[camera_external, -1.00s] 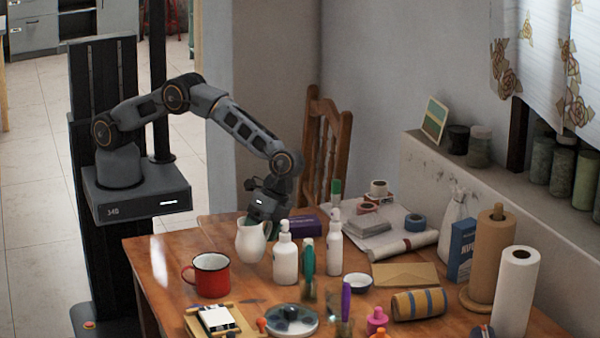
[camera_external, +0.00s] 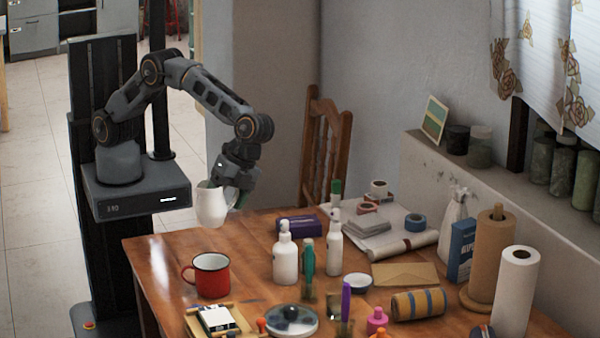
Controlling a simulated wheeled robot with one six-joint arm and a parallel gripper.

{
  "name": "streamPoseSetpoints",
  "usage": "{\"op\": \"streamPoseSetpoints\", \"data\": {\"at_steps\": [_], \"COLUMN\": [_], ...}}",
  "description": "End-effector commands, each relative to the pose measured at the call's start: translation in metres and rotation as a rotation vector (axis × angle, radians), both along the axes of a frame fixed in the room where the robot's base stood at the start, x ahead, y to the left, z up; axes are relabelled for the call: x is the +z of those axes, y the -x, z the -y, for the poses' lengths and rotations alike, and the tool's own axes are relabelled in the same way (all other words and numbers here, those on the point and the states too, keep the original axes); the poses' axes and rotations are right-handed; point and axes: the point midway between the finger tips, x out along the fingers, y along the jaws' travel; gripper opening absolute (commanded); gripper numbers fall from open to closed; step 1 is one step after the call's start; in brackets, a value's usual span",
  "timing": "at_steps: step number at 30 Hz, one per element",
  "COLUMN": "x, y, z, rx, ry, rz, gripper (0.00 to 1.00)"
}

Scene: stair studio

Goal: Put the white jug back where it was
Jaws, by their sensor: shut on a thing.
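The white jug (camera_external: 211,205) is upright in the air above the back left part of the wooden table, behind the red mug. My gripper (camera_external: 236,190) is at the jug's right side, by its handle, and is shut on it. The fingertips are partly hidden against the jug, so the exact grip is hard to see.
A red mug (camera_external: 211,276) stands on the table (camera_external: 158,262) below the jug. A purple box (camera_external: 298,225), two white bottles (camera_external: 286,258) (camera_external: 334,249) and a green bottle (camera_external: 307,258) stand to the right. The table's back left is clear.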

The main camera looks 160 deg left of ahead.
Motion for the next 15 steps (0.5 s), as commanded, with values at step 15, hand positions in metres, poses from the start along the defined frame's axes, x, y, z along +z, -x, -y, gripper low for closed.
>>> {"op": "streamPoseSetpoints", "data": {"at_steps": [15], "x": [0.032], "y": [0.106], "z": [0.055], "rx": [-0.944], "ry": [-0.007], "rz": [-0.001], "gripper": [0.27]}}
